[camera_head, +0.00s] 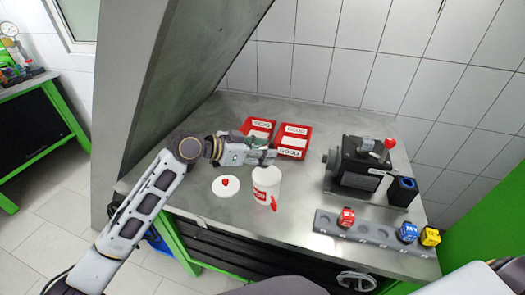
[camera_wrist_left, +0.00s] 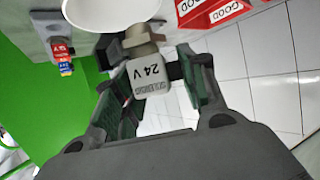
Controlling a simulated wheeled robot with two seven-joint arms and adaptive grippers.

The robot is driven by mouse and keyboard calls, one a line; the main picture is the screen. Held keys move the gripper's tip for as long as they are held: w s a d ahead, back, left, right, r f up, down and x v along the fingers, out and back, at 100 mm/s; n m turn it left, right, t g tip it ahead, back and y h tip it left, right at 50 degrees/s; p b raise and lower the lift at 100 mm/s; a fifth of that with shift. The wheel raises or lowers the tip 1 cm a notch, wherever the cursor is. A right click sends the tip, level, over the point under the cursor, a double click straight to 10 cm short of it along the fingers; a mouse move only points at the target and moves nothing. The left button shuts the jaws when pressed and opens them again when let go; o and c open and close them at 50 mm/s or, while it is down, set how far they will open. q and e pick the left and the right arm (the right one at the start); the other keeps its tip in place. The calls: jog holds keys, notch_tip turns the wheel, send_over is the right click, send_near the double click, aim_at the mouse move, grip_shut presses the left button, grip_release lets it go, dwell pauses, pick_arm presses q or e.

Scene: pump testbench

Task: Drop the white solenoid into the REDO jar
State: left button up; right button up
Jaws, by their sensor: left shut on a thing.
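My left gripper (camera_head: 268,155) is shut on the white solenoid, which is hard to make out in the head view. In the left wrist view the solenoid (camera_wrist_left: 149,77), a white block marked 24 V with a grey-beige end, sits between the fingers of the gripper (camera_wrist_left: 152,85). The white jar (camera_head: 266,182) stands upright and open on the bench, just below and in front of the fingertips. Its red label is too small to read. In the left wrist view a white round shape, likely the jar (camera_wrist_left: 110,6), shows beyond the solenoid. My right gripper is not in view.
A white lid (camera_head: 226,192) with a red knob lies left of the jar. Red bins (camera_head: 303,131) marked GOOD stand behind the gripper. A dark pump (camera_head: 355,165) stands right. A metal rail (camera_head: 375,231) in front holds red, blue and yellow coils.

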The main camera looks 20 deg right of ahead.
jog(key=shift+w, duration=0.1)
pick_arm(q)
jog(key=o, duration=1.3)
jog(key=shift+c, duration=0.2)
jog(key=shift+a, duration=0.1)
jog(key=v, duration=1.1)
jog(key=shift+a+r, duration=0.2)
jog(key=shift+a, duration=0.15)
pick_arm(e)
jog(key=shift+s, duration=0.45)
pick_arm(q)
jog(key=shift+s, duration=0.1)
